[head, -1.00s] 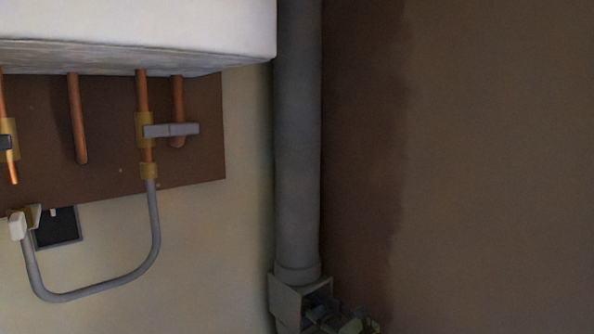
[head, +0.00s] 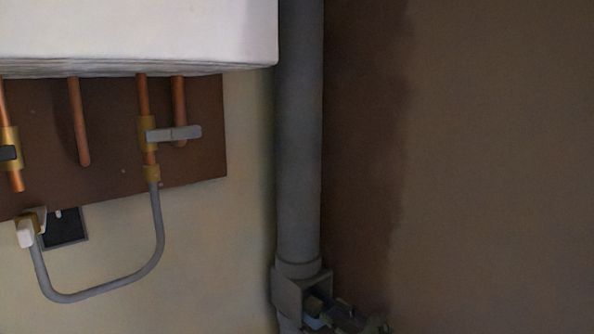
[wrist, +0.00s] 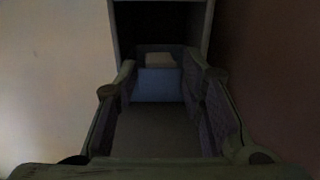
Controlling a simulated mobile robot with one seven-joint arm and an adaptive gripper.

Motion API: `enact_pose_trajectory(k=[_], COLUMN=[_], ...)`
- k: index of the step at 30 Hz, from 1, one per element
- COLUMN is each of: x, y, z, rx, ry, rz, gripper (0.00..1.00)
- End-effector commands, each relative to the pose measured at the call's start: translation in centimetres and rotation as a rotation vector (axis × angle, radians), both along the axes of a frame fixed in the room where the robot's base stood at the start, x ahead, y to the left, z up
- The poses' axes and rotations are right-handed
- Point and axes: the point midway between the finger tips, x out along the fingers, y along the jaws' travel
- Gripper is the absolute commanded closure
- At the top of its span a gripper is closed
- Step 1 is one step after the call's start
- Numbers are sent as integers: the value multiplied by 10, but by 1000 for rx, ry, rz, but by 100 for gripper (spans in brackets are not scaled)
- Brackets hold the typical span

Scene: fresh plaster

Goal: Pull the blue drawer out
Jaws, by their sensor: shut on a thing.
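The blue drawer (wrist: 158,86) shows in the wrist view as a blue front between my fingers, with a pale block (wrist: 160,60) behind its front edge. My gripper (wrist: 160,78) is shut on the drawer, one finger along each side. The drawer sits at the mouth of a dark grey housing (wrist: 118,22). In the head view the housing (head: 288,294) is at the bottom, at the foot of the grey pipe, and a small bit of the blue drawer (head: 313,322) shows. My gripper (head: 326,320) there is dark and partly cut off by the lower edge.
A thick grey pipe (head: 299,140) runs down to the housing. Left are a white cabinet (head: 130,35), copper pipes, a grey lever valve (head: 173,133) and a looped grey hose (head: 110,287). The brown plaster wall (head: 490,160) at right is bare.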

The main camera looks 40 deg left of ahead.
Motion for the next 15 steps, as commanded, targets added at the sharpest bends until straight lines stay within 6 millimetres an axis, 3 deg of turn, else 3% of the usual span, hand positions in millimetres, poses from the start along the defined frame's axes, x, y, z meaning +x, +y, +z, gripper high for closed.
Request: enact_pose_trajectory(k=[15], x=[-5], y=[-30], z=[-4], rx=[-9], ry=[8], rz=[9], gripper=[84])
